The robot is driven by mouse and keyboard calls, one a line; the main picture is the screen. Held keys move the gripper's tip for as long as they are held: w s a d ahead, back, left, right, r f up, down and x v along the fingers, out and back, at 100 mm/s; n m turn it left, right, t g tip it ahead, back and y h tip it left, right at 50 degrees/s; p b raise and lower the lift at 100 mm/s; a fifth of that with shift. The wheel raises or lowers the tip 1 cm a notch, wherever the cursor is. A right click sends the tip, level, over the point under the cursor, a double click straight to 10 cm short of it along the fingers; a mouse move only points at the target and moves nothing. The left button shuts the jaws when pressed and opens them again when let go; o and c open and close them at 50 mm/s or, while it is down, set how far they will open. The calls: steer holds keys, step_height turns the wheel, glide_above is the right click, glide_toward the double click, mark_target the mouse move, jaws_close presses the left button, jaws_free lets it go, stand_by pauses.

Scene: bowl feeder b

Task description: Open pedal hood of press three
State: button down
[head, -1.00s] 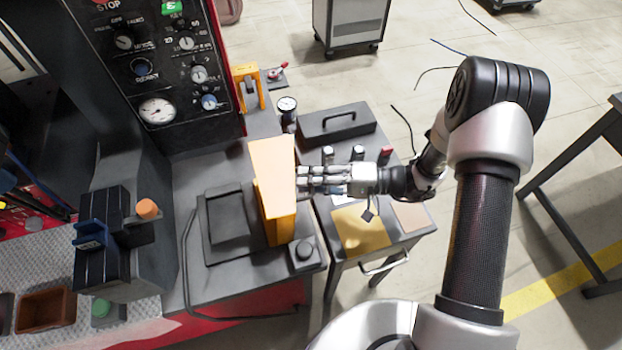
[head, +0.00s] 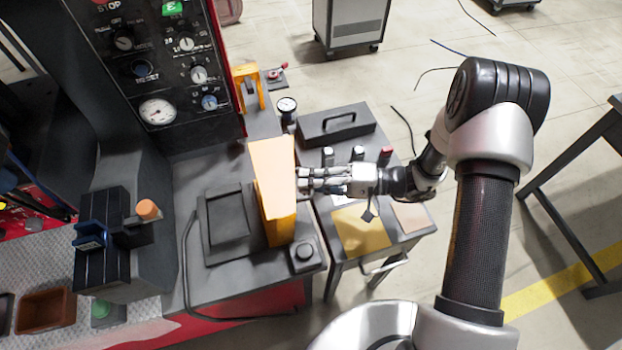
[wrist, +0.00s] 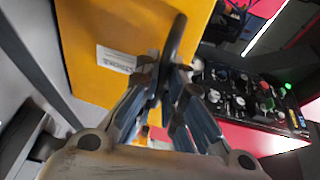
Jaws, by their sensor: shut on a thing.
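The pedal hood (head: 273,190) is an orange-yellow cover. It stands steeply raised at the right side of the dark pedal (head: 228,215), which is uncovered on the grey press bench. My gripper (head: 304,180) is at the hood's right side, reaching in from the right. In the wrist view the hood (wrist: 95,35) fills the upper left, with a white label on it. The fingers of my gripper (wrist: 172,75) are closed together on a dark, narrow part against the hood, likely its handle.
A control panel (head: 160,60) with dials and a gauge rises behind. A black button box (head: 303,254) sits just right of the pedal. A small grey cart (head: 345,255) with a dark handled case (head: 336,124) stands under my arm. Open floor lies farther right.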

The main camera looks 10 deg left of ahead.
mark_target(283, 179)
steer(key=s+a+r+h+p, duration=0.1)
steer(key=s+a+r+n+h+p, duration=0.1)
steer(key=a+r, duration=0.1)
steer(key=shift+s+a+r+t+h, duration=0.1)
steer(key=shift+a+t+h, duration=0.2)
steer(key=shift+h, duration=0.1)
steer(key=shift+s+a+r, duration=0.2)
steer(key=shift+a, duration=0.15)
steer(key=c, duration=2)
jaws_free()
steer(key=shift+o, duration=0.2)
steer(key=v, duration=1.2)
steer(key=shift+r, duration=0.3)
steer(key=shift+s, duration=0.1)
